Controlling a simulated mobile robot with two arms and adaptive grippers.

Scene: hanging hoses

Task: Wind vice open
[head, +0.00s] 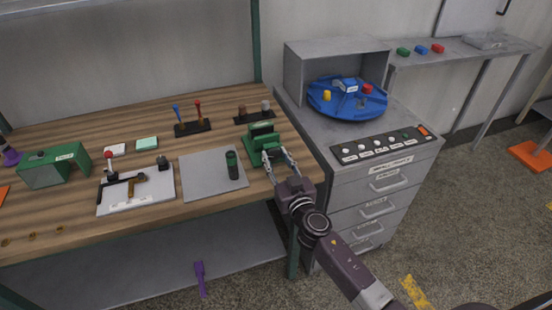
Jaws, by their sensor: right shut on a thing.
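The green vice (261,140) stands at the right front edge of the wooden workbench. My right gripper (279,163) reaches in from the lower right, with its two fingers at the front of the vice. It is shut on a part there, which looks like the vice handle, but the fingers hide most of it. The gap between the vice jaws is too small to judge. My left gripper is not in view.
A grey plate with a dark green cylinder (232,165) lies left of the vice. A grey drawer cabinet (370,190) with a blue turntable (347,103) stands close to the right. A purple tool (200,278) shows below the bench.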

